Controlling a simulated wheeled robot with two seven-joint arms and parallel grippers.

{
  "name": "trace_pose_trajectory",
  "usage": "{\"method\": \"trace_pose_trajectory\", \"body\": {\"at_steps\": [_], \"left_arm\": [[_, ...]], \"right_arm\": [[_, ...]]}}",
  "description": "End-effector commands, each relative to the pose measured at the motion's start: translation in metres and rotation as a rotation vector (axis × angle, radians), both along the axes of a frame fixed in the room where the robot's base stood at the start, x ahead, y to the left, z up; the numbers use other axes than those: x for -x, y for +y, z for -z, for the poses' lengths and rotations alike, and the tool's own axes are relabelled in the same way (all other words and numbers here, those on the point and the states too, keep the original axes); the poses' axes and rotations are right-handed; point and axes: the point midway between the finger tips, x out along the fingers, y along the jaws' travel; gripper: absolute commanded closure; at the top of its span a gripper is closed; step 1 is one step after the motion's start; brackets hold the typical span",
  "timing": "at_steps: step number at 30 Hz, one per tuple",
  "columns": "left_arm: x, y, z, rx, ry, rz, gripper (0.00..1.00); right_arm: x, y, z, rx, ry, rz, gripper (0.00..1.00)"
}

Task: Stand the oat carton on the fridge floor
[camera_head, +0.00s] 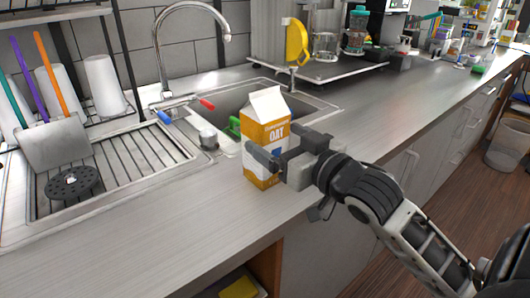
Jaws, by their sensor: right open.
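The oat carton (268,128) is a white and orange gable-top carton marked OAT. It stands upright on the grey counter by the sink's front edge. My right gripper (262,160) is open at the carton's lower half, with its fingers close to the carton's side. I cannot tell whether the fingers touch it. My left gripper is not in view. No fridge interior or fridge floor can be made out.
A sink (225,108) with a tap (158,50) lies behind the carton. A draining rack (110,160) with white cups is at the left. The counter (150,235) in front is clear. A bin (508,145) stands on the floor at the right.

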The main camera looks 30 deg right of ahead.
Motion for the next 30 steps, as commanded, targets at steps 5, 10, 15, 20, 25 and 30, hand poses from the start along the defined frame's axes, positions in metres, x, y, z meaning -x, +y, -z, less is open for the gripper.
{"method": "trace_pose_trajectory", "body": {"at_steps": [5,10,15,20,25,30], "left_arm": [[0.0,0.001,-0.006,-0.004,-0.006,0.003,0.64],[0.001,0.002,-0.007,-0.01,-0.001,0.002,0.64],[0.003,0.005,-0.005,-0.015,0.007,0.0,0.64],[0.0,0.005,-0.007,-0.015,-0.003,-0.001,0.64],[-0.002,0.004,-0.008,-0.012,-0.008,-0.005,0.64],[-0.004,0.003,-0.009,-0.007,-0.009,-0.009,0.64]], "right_arm": [[-0.013,0.001,-0.003,0.002,-0.001,0.0,0.11],[-0.032,0.002,-0.004,0.001,-0.003,0.0,0.11],[-0.057,0.003,-0.002,0.0,-0.003,0.0,0.11],[-0.065,0.005,0.0,0.001,-0.001,0.0,0.11],[-0.065,0.004,0.0,0.001,-0.001,0.0,0.11],[-0.065,0.004,0.0,0.002,-0.001,0.0,0.55]]}}
